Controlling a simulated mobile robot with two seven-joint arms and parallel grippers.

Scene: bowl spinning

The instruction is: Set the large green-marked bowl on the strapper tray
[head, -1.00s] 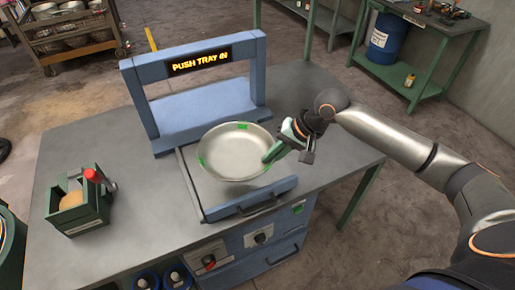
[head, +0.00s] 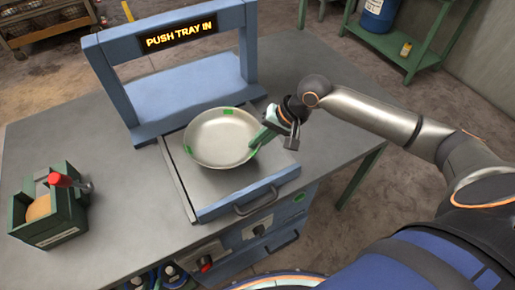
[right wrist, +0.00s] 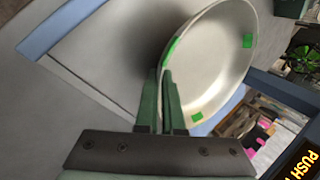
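The large metal bowl (head: 220,140) with green marks is at the pulled-out strapper tray (head: 214,178), within its outline in the head view. My right gripper (head: 261,138) is at the bowl's right rim. In the right wrist view its green fingers (right wrist: 160,80) are closed on the rim of the bowl (right wrist: 220,62). I cannot tell for certain whether the bowl's base touches the tray. The blue strapper frame (head: 112,90) stands behind the tray, and its display reads "PUSH TRAY IN". My left gripper is not in view.
A green box (head: 48,218) with a red-handled tool stands at the left of the grey table (head: 120,215). The tray handle (head: 256,201) faces the table's front edge. A green shelf with a blue drum (head: 378,14) stands at the back right.

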